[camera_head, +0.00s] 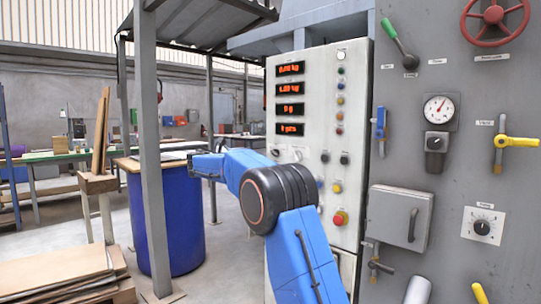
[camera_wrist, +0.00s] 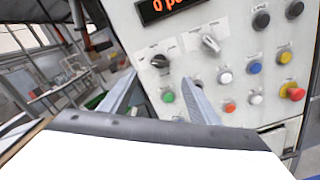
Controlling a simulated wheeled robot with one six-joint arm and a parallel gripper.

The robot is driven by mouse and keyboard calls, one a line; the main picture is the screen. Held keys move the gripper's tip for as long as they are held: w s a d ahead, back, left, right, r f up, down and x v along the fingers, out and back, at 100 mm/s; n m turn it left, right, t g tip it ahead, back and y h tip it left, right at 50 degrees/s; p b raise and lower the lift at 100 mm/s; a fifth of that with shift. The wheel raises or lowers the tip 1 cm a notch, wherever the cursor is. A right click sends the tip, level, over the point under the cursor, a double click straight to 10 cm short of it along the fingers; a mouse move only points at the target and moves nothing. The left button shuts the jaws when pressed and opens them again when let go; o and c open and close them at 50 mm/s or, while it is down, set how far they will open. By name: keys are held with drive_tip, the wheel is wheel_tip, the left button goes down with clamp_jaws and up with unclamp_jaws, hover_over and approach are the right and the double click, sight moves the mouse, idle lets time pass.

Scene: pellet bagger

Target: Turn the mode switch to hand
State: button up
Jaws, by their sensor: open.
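The control panel cabinet (camera_head: 312,190) is a pale upright box with displays, lamps, buttons and switches. Two selector switches sit below the lowest display in the wrist view: a left one (camera_wrist: 160,62) and a right one (camera_wrist: 210,43) with a pale lever. Their labels are too small to read, so I cannot tell which is the mode switch. My gripper (camera_wrist: 160,78) is open and empty, its fingers apart and pointing at the panel. The left selector shows between the fingertips, apparently beyond them. In the head view my fingers cannot be made out.
Green (camera_wrist: 168,97), white, blue and orange buttons lie close to the right finger. A red emergency stop (camera_head: 340,218) sits lower right. A blue drum (camera_head: 170,225) and a grey post (camera_head: 147,120) stand left of my arm.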

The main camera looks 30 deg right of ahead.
sight(273, 153)
drive_tip(key=x, duration=1.2)
drive_tip(key=shift+c, duration=0.7)
drive_tip(key=c, duration=0.9)
